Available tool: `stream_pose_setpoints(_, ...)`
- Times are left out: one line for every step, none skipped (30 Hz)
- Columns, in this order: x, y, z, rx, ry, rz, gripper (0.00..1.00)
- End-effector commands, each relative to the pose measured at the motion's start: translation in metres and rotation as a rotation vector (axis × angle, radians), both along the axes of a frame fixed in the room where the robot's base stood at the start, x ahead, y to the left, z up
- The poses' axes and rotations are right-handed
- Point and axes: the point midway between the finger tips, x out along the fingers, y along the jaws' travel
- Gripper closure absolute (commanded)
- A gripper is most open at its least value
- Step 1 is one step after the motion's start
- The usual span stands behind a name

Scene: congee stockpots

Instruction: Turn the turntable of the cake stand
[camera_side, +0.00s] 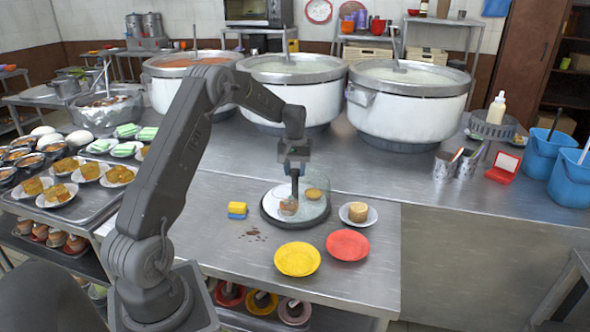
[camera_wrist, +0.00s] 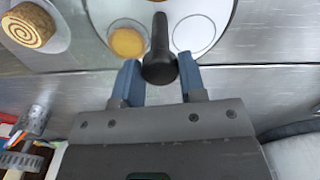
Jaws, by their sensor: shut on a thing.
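My gripper (camera_side: 295,168) is above the stand, pointing down, shut on a dark upright handle (camera_side: 295,186). In the wrist view the dark handle (camera_wrist: 160,50) stands between my blue fingers (camera_wrist: 160,80). The handle's foot is hard to see.
A plate with a rolled cake (camera_side: 358,212) stands close on the right. A yellow plate (camera_side: 297,259) and a red plate (camera_side: 348,245) lie in front. A yellow-blue sponge (camera_side: 237,210) is to the left. Large stockpots (camera_side: 408,115) stand behind.

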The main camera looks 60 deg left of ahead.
Motion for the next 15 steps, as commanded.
stream_pose_setpoints(-0.0004,0.0006,0.0003,0.001,0.001,0.001,0.93)
stream_pose_setpoints(-0.0005,0.0006,0.0004,0.001,0.001,0.001,0.96)
stream_pose_setpoints(-0.0005,0.0006,0.0004,0.001,0.001,0.001,1.00)
stream_pose_setpoints(-0.0005,0.0006,0.0004,0.001,0.001,0.001,1.00)
stream_pose_setpoints(-0.0006,0.0007,0.0004,0.001,0.001,0.001,1.00)
stream_pose_setpoints(-0.0006,0.0007,0.0004,0.001,0.001,0.001,1.00)
stream_pose_setpoints(-0.0006,0.0007,0.0005,0.001,0.001,0.001,1.00)
stream_pose_setpoints(-0.0007,0.0008,0.0005,0.001,0.001,0.002,1.00)
stream_pose_setpoints(-0.0007,0.0008,0.0005,0.001,0.001,0.003,1.00)
stream_pose_setpoints(-0.0007,0.0008,0.0005,0.001,0.001,0.005,1.00)
stream_pose_setpoints(-0.0007,0.0008,0.0005,0.001,0.001,0.007,1.00)
stream_pose_setpoints(-0.0008,0.0008,0.0005,0.001,0.002,0.011,1.00)
stream_pose_setpoints(-0.0008,0.0008,0.0005,0.001,0.002,0.016,1.00)
stream_pose_setpoints(-0.0007,0.0009,0.0005,0.001,0.002,0.021,1.00)
stream_pose_setpoints(-0.0007,0.0009,0.0005,0.000,0.002,0.030,1.00)
